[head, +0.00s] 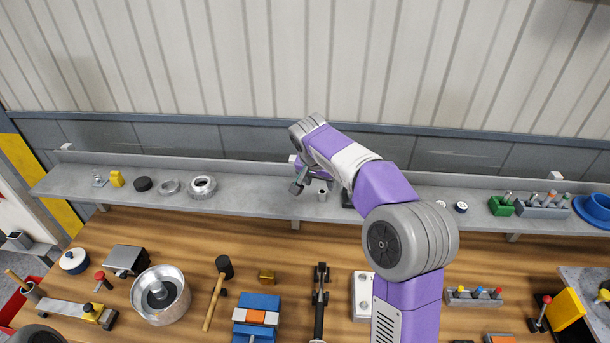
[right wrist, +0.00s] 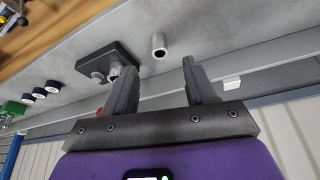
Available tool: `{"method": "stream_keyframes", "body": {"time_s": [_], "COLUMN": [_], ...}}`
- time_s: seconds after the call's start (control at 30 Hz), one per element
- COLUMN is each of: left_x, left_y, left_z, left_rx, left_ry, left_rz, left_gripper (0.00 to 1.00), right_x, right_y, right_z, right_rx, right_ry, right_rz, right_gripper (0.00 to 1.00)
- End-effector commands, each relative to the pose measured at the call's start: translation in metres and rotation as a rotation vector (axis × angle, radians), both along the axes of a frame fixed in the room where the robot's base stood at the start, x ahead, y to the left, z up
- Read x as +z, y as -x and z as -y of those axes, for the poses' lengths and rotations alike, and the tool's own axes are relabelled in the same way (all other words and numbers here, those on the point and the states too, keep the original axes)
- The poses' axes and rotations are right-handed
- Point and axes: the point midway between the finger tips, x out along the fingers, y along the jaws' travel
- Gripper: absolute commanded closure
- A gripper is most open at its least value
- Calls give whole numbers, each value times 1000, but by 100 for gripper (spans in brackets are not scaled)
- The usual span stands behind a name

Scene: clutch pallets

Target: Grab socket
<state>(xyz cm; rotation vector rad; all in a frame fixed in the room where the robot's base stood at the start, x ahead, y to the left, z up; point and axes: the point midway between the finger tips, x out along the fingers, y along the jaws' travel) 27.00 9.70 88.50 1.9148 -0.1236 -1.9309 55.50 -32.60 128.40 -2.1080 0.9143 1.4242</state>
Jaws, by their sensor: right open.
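The socket, a small hollow metal cylinder (right wrist: 159,46), stands alone on the grey shelf in the right wrist view. In the head view the socket (head: 322,194) is beside my right gripper. My right gripper (head: 299,184) is over the shelf, its jaws apart. In the right wrist view the right gripper (right wrist: 159,68) has one dark finger on either side of the line to the socket, with nothing between them. The socket lies beyond the fingertips, and I cannot tell the exact gap. My left gripper is not in view.
A dark block (right wrist: 106,62) carrying metal pieces sits close to the socket, near the left finger. The shelf (head: 258,200) has a raised back edge by the wall. Metal rings (head: 202,187) stand farther left. The wooden bench (head: 190,240) below holds many tools.

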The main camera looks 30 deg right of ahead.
Motion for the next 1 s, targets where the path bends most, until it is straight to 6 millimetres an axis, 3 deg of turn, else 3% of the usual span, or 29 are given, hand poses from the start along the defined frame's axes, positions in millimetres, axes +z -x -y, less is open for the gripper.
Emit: {"method": "stream_keyframes", "body": {"time_s": [0.37, 0.6, 0.93, 1.0], "left_x": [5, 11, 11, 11], "left_y": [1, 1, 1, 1], "left_z": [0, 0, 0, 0], "left_rx": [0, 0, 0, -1], "left_ry": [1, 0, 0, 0], "left_rz": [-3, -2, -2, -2], "left_gripper": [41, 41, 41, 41], "right_x": [-31, -63, -69, -69], "right_y": [-10, -21, -22, -23], "right_z": [10, 20, 22, 21], "right_rx": [0, 1, 1, 1], "right_ry": [-2, -1, -1, -1], "right_rz": [-3, -3, 0, 0], "right_gripper": [44, 44, 44, 55]}}
